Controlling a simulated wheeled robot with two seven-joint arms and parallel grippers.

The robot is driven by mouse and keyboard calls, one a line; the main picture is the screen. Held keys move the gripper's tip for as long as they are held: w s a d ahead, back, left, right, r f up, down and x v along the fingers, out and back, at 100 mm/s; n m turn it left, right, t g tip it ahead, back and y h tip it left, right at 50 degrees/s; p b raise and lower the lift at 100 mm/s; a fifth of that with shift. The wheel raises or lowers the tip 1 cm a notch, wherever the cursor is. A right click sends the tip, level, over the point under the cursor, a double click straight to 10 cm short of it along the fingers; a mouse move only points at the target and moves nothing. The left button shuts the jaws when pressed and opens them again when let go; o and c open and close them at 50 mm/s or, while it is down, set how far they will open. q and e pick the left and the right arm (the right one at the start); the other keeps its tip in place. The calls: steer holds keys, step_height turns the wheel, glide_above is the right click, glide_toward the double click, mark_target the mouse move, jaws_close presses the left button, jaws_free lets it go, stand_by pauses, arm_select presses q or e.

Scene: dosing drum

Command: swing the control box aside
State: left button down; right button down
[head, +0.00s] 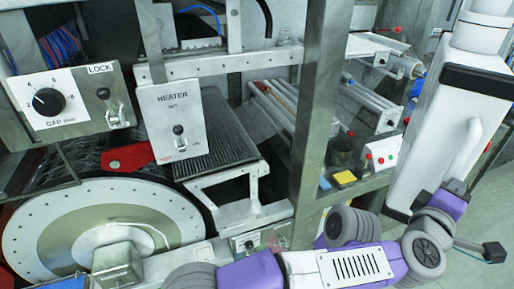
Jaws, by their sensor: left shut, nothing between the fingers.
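The control box (432,128) is a tall white box at the right, with a dark band near its top. It hangs from a thick pale post (482,32) above. A white bar handle (467,150) runs down its right side. My left gripper (456,186) is at the lower end of this handle, shut with nothing held. Whether it touches the handle cannot be told. My left arm reaches across the bottom of the view and bends upward below the box. My right gripper is not in view.
A steel upright (318,110) stands left of the box. Left are a heater panel (172,122), a gap-dial panel (62,103) and a large round drum (50,215). Floor shows at the far right.

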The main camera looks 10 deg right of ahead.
arm_select(q)
steer(key=shift+a, duration=0.15)
steer(key=s+a+b, duration=0.3)
steer(key=s+a, duration=0.5)
steer(key=s, duration=0.1)
steer(key=shift+s+a+b, duration=0.15)
steer(key=shift+a+b, duration=0.2)
steer(key=shift+a, duration=0.05)
